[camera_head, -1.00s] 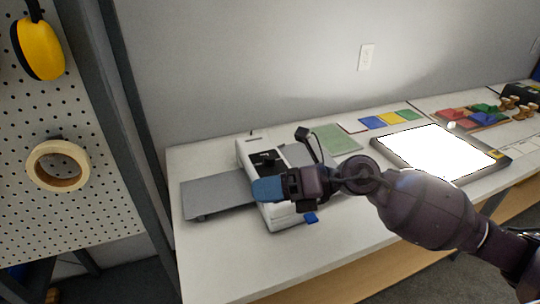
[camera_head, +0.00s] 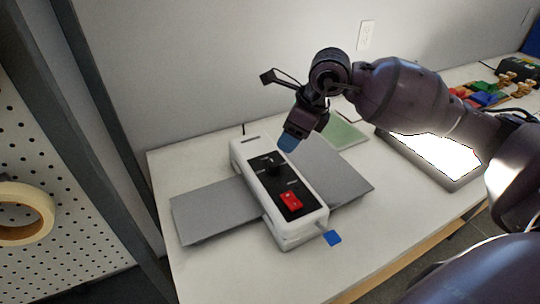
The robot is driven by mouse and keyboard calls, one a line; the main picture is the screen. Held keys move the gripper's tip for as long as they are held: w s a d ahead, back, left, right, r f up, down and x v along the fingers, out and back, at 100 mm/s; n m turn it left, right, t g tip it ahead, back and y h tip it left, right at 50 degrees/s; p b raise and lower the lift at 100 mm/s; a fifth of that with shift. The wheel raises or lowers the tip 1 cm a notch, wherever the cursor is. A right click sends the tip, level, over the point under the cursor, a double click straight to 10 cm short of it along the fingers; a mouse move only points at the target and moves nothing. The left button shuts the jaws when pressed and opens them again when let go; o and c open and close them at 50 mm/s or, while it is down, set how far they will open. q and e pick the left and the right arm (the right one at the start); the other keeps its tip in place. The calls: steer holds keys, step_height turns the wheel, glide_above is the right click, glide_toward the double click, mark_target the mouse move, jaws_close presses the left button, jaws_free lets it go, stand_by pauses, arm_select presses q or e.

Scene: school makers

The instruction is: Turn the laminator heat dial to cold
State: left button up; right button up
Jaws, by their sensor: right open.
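The white laminator (camera_head: 245,160) stands on the table with a black control panel on top. Its dark heat dial (camera_head: 274,166) sits near the far part of the panel, and a red switch (camera_head: 291,201) lies nearer the front. The dial's setting is too small to read. My right gripper (camera_head: 287,143) is above and just right of the dial, pointing down with blue fingertips. It is open and appears empty and apart from the dial. My left gripper is not in view.
Grey trays (camera_head: 212,211) extend from both sides of the laminator, and a blue tab (camera_head: 333,238) is by its front. A green sheet (camera_head: 343,132) and a bright light panel (camera_head: 437,152) lie to the right. A pegboard with a tape roll (camera_head: 22,228) is at left.

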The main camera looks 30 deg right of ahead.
mark_target(274, 163)
steer(key=b+x, duration=0.1)
steer(key=x, duration=0.8)
steer(key=shift+a+f, duration=0.2)
steer(key=shift+f, duration=0.2)
steer(key=shift+b, duration=0.3)
steer(key=c, duration=0.9)
